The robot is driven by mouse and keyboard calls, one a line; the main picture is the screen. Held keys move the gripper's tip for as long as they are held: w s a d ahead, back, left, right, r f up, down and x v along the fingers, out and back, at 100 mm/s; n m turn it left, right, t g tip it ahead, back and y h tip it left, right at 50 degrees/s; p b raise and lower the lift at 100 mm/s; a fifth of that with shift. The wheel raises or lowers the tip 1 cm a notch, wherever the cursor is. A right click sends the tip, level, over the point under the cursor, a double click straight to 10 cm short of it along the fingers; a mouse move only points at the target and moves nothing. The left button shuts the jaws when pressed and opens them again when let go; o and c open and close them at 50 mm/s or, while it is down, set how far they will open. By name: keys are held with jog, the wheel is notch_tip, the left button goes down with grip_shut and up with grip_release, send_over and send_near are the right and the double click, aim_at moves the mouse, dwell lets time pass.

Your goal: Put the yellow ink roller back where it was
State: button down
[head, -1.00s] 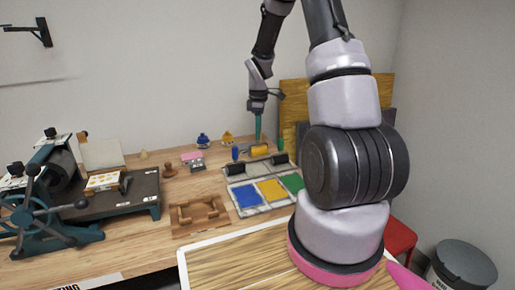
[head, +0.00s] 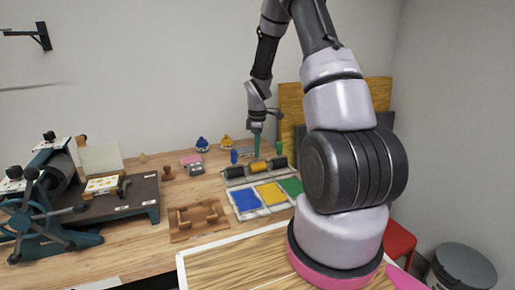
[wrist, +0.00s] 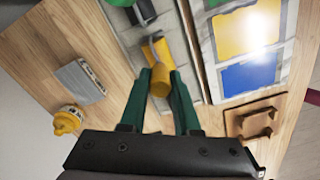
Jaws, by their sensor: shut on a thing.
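The yellow ink roller (head: 258,168) is at the grey roller rack (head: 232,182), in line between two black rollers, one with a blue handle (head: 235,156) and one with a green handle (head: 280,148). My gripper (head: 257,153) is above it, pointing down, with teal fingers. In the wrist view my fingers (wrist: 162,76) are shut on the yellow roller (wrist: 151,81), one on each side of its handle. The rack (wrist: 191,45) runs beneath it. I cannot tell whether the roller rests fully on the rack.
An ink slab (head: 228,197) with blue, yellow and green patches lies in front of the rack. A wooden frame (head: 185,232) and a press (head: 35,215) are farther left.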

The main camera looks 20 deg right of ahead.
jog(key=c, duration=0.6)
grip_release()
jog(key=shift+c, duration=0.2)
jog(key=s+a+r+m+t, duration=0.1)
jog(key=s+r+m, duration=0.15)
jog(key=r, duration=0.85)
jog(key=s+a+r+m+t, duration=0.1)
jog(key=s+a+r+m, duration=0.15)
jog(key=r, duration=0.95)
jog(key=s+a+r+m+t, duration=0.1)
jog(key=s+a+r+m, duration=0.1)
jog(key=s+r+m, duration=0.2)
jog(key=s+a+r+m+t+y, duration=0.1)
jog(key=s+r+m, duration=0.3)
jog(key=s, duration=0.6)
jog(key=s+a+r+m+t+y, duration=0.1)
jog(key=s+a+r+m+t, duration=0.1)
jog(key=s, duration=0.5)
notch_tip(320, 180, up, 2)
jog(key=shift+s+a+r+m+t, duration=0.3)
jog(key=shift+m+t, duration=0.3)
jog(key=shift+m, duration=0.3)
